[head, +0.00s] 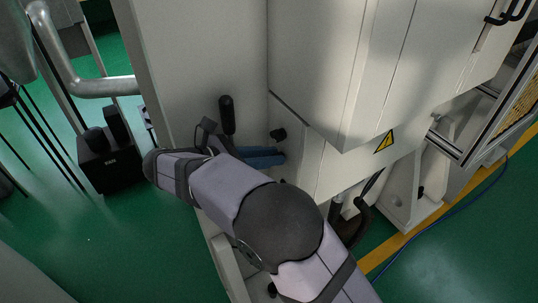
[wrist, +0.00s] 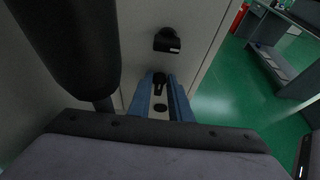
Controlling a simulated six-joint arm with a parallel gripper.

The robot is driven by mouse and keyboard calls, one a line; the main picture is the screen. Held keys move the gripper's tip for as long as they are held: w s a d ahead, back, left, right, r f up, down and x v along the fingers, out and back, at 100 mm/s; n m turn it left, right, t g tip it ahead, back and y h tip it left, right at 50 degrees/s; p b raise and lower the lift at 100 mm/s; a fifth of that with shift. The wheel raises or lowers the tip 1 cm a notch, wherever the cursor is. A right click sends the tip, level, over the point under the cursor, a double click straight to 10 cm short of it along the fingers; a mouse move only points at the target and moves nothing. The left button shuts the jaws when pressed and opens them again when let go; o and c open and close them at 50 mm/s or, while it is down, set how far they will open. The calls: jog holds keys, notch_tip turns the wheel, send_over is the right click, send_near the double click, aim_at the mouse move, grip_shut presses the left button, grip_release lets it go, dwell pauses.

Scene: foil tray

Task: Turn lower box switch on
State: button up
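A black switch knob (head: 278,134) sticks out of the pale lower box (head: 312,160). In the wrist view, a black knob (wrist: 168,40) stands beyond my fingertips, apart from them. My gripper (head: 281,157) points its blue fingers at the box face, just below the knob in the head view. In the wrist view my gripper (wrist: 160,77) has its two blue fingers apart. A second small black part (wrist: 158,82) shows in the gap between the fingertips; I cannot tell whether they touch it. The switch positions are too small to read.
A black upright handle (head: 227,113) stands close behind my gripper; a large dark cylinder (wrist: 75,45) fills the wrist view's upper left. The upper cabinet (head: 340,70) overhangs the box. A yellow warning sign (head: 384,141) is at right. Green floor (head: 125,245) is open at left.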

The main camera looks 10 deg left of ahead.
jog(key=shift+c, duration=0.6)
grip_shut()
jog(key=shift+s+d+m+t+b, duration=0.1)
jog(key=shift+m+t+b, duration=0.2)
jog(key=shift+m+b, duration=0.15)
jog(key=shift+o, duration=0.6)
grip_release()
jog(key=v, duration=0.7)
jog(key=shift+s+r, duration=0.15)
